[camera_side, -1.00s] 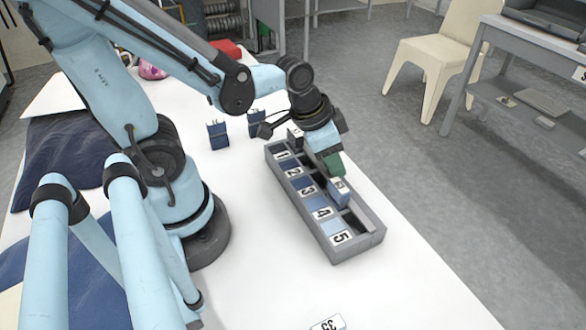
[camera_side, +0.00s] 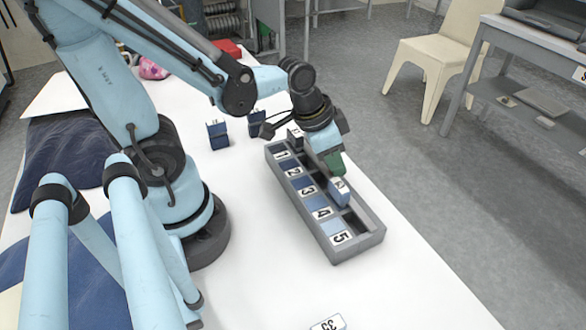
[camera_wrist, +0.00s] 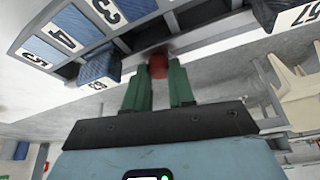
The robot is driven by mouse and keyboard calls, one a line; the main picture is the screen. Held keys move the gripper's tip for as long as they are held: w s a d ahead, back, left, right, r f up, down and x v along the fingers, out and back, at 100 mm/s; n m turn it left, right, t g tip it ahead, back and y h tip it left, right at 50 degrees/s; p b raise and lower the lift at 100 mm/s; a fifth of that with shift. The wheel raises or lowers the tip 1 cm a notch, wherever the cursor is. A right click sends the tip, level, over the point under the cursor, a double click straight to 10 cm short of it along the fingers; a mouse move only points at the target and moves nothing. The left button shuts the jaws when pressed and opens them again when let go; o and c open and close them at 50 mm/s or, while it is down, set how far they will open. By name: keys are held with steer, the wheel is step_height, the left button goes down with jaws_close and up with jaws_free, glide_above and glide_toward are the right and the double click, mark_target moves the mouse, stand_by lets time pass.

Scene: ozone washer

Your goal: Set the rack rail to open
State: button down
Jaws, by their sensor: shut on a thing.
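A grey rack (camera_side: 352,251) with slots labelled 1 to 5 stands on the white table. My gripper (camera_side: 337,164), with green fingers, reaches down at the rack's right long side. In the wrist view its fingers (camera_wrist: 158,72) are closed around a small red piece (camera_wrist: 158,66) at the rack's edge. A grey rail-like bar (camera_wrist: 205,42) runs along that edge; I cannot tell how far it has slid. A blue block (camera_wrist: 100,68) stands in the rack near the fingers, and it also shows in the side view (camera_side: 340,194). Another block (camera_side: 295,137) sits at the rack's far end.
Two dark blue blocks (camera_side: 217,136) (camera_side: 257,122) stand on the table left of the rack. A white-labelled block (camera_side: 328,323) lies at the front. A cream chair (camera_side: 435,55) stands beyond the table.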

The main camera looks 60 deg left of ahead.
mark_target(326, 167)
steer(key=shift+w, duration=0.85)
steer(key=c, duration=1.2)
jaws_free()
steer(key=shift+v, duration=6.05)
steer(key=shift+s, duration=0.1)
steer(key=shift+w+a+f+n+t+y, duration=0.15)
steer(key=shift+w+f+n+t+y, duration=0.15)
steer(key=shift+w+f+n+t, duration=0.4)
steer(key=shift+w+a+f+n+t+y, duration=0.25)
steer(key=shift+w+f+n+t, duration=0.25)
steer(key=shift+f+n+t, duration=0.35)
